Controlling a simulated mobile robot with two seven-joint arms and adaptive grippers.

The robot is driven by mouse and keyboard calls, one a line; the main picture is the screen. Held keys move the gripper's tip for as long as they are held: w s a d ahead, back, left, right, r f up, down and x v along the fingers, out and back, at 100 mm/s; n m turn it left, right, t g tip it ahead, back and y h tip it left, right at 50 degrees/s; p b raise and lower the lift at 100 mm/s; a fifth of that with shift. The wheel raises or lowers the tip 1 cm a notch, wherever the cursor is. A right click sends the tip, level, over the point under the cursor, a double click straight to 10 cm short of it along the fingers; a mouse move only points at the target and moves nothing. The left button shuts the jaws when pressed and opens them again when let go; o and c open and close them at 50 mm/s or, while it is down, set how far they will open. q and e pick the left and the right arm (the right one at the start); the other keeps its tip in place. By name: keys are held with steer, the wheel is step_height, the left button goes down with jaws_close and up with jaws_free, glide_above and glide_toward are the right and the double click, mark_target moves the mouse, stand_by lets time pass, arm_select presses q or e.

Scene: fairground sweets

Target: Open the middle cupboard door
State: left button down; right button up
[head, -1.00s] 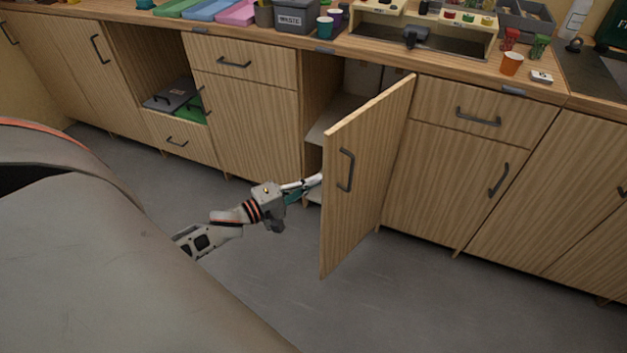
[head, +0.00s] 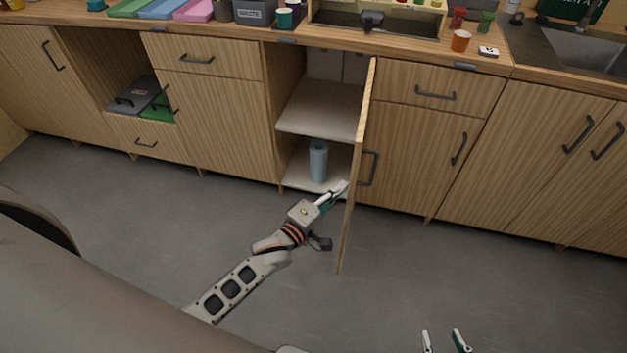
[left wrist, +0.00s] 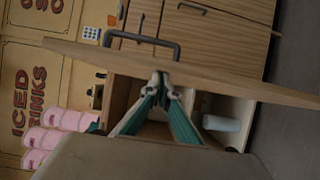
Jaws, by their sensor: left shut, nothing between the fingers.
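The middle cupboard door (head: 357,170) stands wide open, seen nearly edge-on, with its dark handle (head: 369,168) on the right-hand face. My left gripper (head: 338,190) is shut and empty at the door's inner side, close to its free edge. In the left wrist view the closed fingertips (left wrist: 162,80) meet at the door (left wrist: 205,80); I cannot tell whether they touch it. The handle (left wrist: 145,42) shows beyond the door there. My right gripper (head: 444,341) is at the bottom edge, its two fingers apart, and empty.
The open cupboard (head: 320,107) has a shelf, with a blue-grey cylinder (head: 318,161) standing on its floor. A closed drawer (head: 435,92) and closed door are to the right. The grey floor (head: 480,275) in front is clear. Cups and trays stand on the counter.

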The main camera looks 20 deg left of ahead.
arm_select(q)
steer(key=d, duration=0.6)
steer(key=shift+w+d, duration=0.2)
steer(key=shift+w, duration=0.15)
arm_select(e)
steer(key=shift+w+d+r, duration=0.1)
steer(key=shift+w+r, duration=0.1)
steer(key=shift+w, duration=0.15)
arm_select(q)
steer(key=shift+a, duration=0.15)
arm_select(e)
steer(key=shift+r, duration=0.15)
